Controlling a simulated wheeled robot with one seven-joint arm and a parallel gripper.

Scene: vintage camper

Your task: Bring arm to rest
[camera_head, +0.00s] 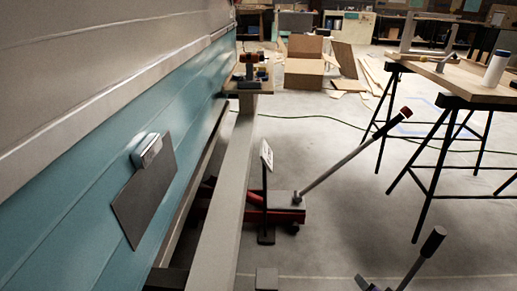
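I cannot make out my gripper or its fingers anywhere in this view. Whether it holds anything does not show. At the bottom right edge, a grey rod with a black grip (433,243) rises beside a small dark and purplish piece (368,285). Both are cut off by the frame, and I cannot tell what they belong to.
The teal and cream camper wall (95,195) fills the left, with a dark clipboard-like panel (146,195) on it. A long pale beam (225,195) runs forward beside a red floor jack (290,213). A trestle table (470,80) stands right. Open floor lies between.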

